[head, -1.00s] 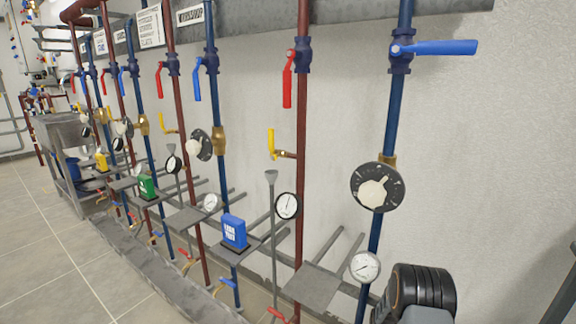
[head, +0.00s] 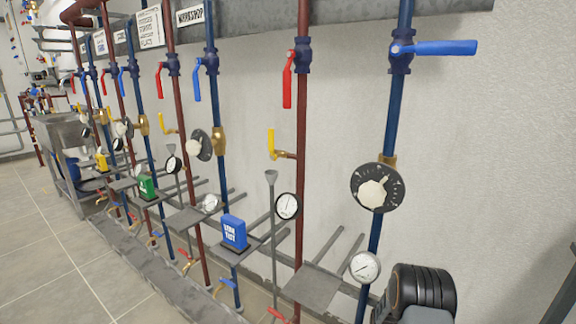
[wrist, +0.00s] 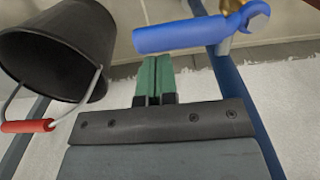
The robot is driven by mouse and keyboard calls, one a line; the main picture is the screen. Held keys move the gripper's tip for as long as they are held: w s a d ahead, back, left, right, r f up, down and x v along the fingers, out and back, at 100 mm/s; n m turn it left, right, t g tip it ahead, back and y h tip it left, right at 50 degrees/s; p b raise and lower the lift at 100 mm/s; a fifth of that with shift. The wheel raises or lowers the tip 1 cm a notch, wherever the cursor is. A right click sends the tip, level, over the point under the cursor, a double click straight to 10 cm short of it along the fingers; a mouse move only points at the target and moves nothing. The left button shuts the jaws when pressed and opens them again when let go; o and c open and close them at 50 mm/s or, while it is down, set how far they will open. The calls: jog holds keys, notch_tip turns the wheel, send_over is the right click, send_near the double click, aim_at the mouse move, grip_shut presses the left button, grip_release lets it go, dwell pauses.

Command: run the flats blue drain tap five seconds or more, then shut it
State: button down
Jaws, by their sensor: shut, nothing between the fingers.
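In the wrist view, my gripper (wrist: 154,62) has its two green fingers shut together with nothing between them. A blue tap lever (wrist: 180,36) lies across the picture just beyond the fingertips. Whether they touch is not clear. The lever's right end meets a brass body (wrist: 232,6), partly cut off by the top edge. A blue pipe (wrist: 245,105) runs beside my gripper on the right. In the head view, my gripper is out of sight.
A black bucket (wrist: 58,45) with a red handle grip (wrist: 28,126) is left of my gripper. The head view shows red and blue pipes, a blue "leak test" box (head: 233,232), gauges (head: 364,267) and a shelf plate (head: 313,289). Tiled floor (head: 60,260) at left is clear.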

jog(key=shift+s, duration=0.15)
jog(key=shift+s+a+p, duration=0.3)
jog(key=shift+s+a, duration=0.2)
jog(key=shift+s, duration=0.25)
jog(key=shift+s+a, duration=0.5)
jog(key=shift+s, duration=0.25)
jog(key=shift+p, duration=0.3)
